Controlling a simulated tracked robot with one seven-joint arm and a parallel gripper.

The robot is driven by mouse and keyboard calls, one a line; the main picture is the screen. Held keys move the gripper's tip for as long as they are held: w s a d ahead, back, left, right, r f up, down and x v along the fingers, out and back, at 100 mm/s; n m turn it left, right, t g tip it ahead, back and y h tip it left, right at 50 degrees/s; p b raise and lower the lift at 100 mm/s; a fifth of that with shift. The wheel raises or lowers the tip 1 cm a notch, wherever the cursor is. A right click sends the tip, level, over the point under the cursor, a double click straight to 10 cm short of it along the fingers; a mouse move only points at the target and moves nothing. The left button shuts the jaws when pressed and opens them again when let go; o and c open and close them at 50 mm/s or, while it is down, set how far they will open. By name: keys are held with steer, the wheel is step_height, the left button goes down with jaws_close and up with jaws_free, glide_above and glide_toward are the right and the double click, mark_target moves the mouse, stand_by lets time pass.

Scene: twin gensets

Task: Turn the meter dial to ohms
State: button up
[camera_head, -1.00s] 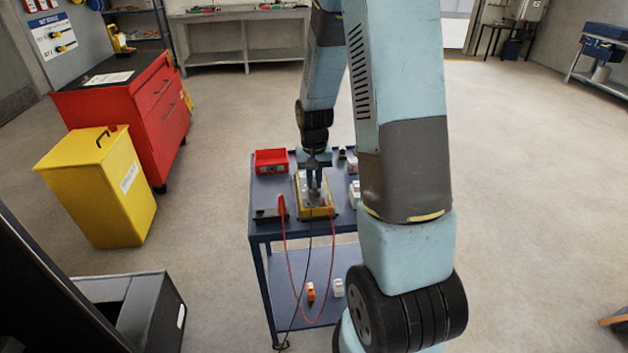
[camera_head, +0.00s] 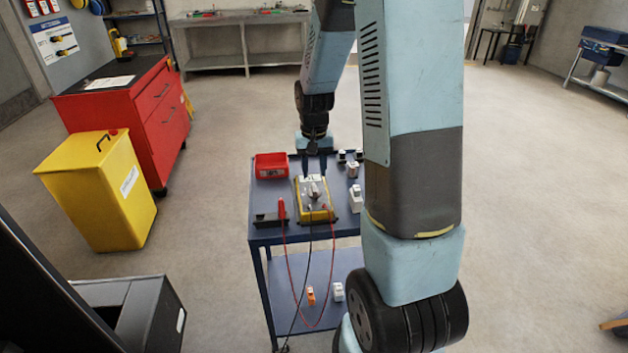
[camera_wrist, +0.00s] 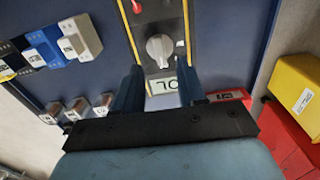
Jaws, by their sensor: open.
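The yellow-edged meter (camera_head: 314,199) lies on the top of the blue cart. In the wrist view the meter (camera_wrist: 184,42) shows its pale round dial (camera_wrist: 159,47) with a raised grip, and its display (camera_wrist: 163,87) reading "OL". My gripper (camera_head: 315,171) is over the far end of the meter. In the wrist view my gripper (camera_wrist: 160,82) is open and empty, its two dark fingers on either side of the display end and short of the dial. The dial's markings are too small to read.
A red bin (camera_head: 271,166) and a dark block with a red probe (camera_head: 281,208) are left of the meter. White boxes (camera_head: 356,199) are on its right. Red and black leads hang off the cart (camera_head: 258,234).

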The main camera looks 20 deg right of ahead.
mark_target(314, 187)
step_height(314, 187, up, 8)
stand_by(0.4)
stand_by(0.3)
steer(key=s+a+r+n+t, duration=0.1)
steer(key=s+a+r+t, duration=0.1)
steer(key=s+r, duration=0.6)
steer(key=s+a+r+n+t, duration=0.2)
steer(key=s+r, duration=0.6)
steer(key=s, duration=0.6)
steer(key=shift+s+a+r+t, duration=0.15)
steer(key=shift+s+a+t, duration=0.15)
steer(key=shift+a+t, duration=0.7)
steer(key=shift+a, duration=0.2)
